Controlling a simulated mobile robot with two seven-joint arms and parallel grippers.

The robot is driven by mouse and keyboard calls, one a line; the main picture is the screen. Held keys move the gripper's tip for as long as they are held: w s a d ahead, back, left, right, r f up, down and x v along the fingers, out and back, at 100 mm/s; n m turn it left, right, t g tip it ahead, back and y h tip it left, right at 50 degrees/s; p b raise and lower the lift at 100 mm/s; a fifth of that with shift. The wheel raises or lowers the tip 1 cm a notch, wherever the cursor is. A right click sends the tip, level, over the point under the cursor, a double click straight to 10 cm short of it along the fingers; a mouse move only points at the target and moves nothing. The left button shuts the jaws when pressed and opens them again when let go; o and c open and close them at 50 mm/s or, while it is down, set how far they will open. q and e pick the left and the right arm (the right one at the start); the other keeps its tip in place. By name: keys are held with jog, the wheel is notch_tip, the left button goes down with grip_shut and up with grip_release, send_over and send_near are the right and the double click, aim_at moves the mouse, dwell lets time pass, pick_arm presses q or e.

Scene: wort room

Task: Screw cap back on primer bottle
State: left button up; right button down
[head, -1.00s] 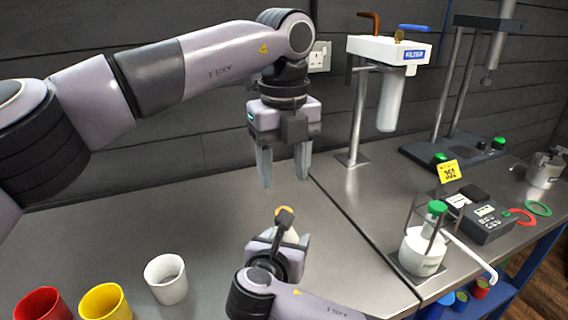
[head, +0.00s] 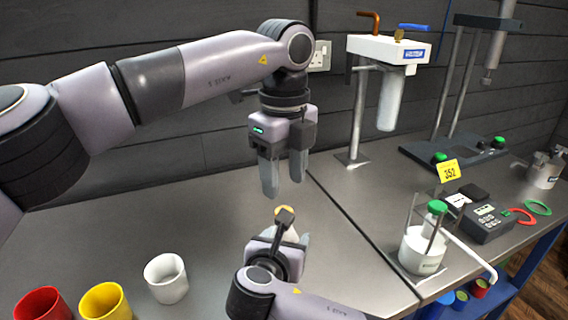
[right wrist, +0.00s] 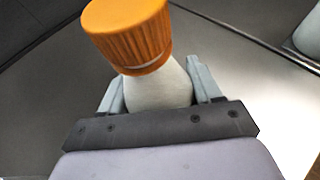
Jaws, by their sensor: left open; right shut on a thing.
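The primer bottle (right wrist: 160,90) is white and sits between the fingers of my right gripper (head: 290,240), which is shut on it above the bench. An orange ribbed cap (right wrist: 127,32) sits on top of the bottle's neck; I cannot tell how tightly. In the head view the cap (head: 279,210) shows as a small orange spot, and the bottle (head: 290,236) is mostly hidden by my right gripper. My left gripper (head: 283,185) is open and empty, pointing down just above the cap and apart from it.
Red (head: 42,305), yellow (head: 105,302) and white (head: 166,279) cups stand at the front left. A white wash bottle (head: 422,251) in a stand, a meter (head: 487,222) and a filter stand (head: 389,50) are to the right. The bench (head: 190,215) behind the cups is clear.

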pick_arm(q)
jog(key=shift+f, duration=3.2)
